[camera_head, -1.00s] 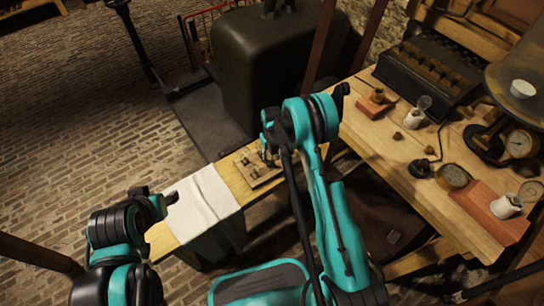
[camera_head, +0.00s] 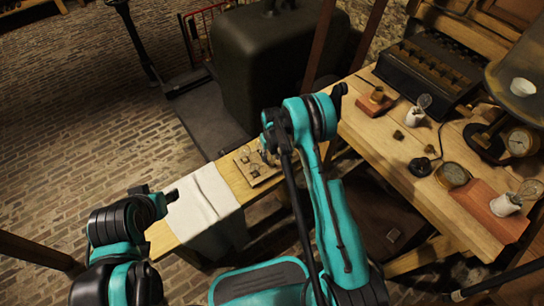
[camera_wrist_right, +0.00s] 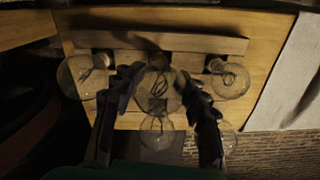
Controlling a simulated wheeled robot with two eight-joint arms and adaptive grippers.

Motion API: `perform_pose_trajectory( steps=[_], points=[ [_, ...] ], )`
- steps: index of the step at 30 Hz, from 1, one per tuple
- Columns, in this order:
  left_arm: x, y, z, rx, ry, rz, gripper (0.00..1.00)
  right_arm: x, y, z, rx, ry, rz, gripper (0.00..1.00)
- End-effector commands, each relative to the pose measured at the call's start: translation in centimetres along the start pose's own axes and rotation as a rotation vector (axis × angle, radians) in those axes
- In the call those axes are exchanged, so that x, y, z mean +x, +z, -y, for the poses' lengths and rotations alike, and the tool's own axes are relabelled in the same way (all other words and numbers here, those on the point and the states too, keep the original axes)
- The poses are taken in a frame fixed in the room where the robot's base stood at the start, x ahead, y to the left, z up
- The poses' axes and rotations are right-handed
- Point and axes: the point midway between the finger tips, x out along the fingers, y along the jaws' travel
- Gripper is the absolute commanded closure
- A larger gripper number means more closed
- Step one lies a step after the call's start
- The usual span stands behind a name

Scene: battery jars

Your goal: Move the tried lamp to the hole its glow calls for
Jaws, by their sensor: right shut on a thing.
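A clear glass lamp (camera_wrist_right: 157,90) is between the two dark fingers of my right gripper (camera_wrist_right: 158,82), which is shut on it, over the wooden lamp board (camera_wrist_right: 200,44). Other clear lamps stand around it in the right wrist view: one at left (camera_wrist_right: 84,76), one at right (camera_wrist_right: 228,79), one below (camera_wrist_right: 159,133) and one partly hidden behind the right finger. No glow shows in the held lamp. In the head view the board (camera_head: 243,160) lies on the narrow bench, partly covered by my right gripper. My left gripper (camera_head: 171,196) is by the white cloth; its fingers are too small to read.
A white cloth (camera_head: 203,197) hangs over the narrow bench left of the board. The right workbench holds white sockets (camera_head: 414,117) with glass lamps, a brass gauge (camera_head: 453,175), a dark slotted box (camera_head: 430,72) and a large lamp shade. A dark green tank (camera_head: 275,70) stands behind.

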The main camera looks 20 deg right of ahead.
Motion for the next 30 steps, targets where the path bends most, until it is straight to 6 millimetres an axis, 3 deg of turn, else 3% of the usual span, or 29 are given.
perform_pose_trajectory(
  steps=[24, 25, 27, 30],
  points=[
    [0.0, 0.0, 0.0, 0.000, 0.000, 0.000, 0.54, 1.1, 0.0, 0.0, 0.000, 0.000, 0.000, 0.92],
    [0.0, 0.0, 0.0, 0.000, 0.000, 0.000, 0.54, 1.1, 0.0, 0.0, 0.000, 0.000, 0.000, 0.53],
    [0.0, 0.0, 0.0, 0.000, 0.000, 0.000, 0.54, 1.1, 0.0, 0.0, 0.000, 0.000, 0.000, 0.34],
    [0.0, 0.0, 0.0, 0.000, 0.000, 0.000, 0.54, 1.1, 0.0, 0.0, 0.000, 0.000, 0.000, 0.32]
  ],
)
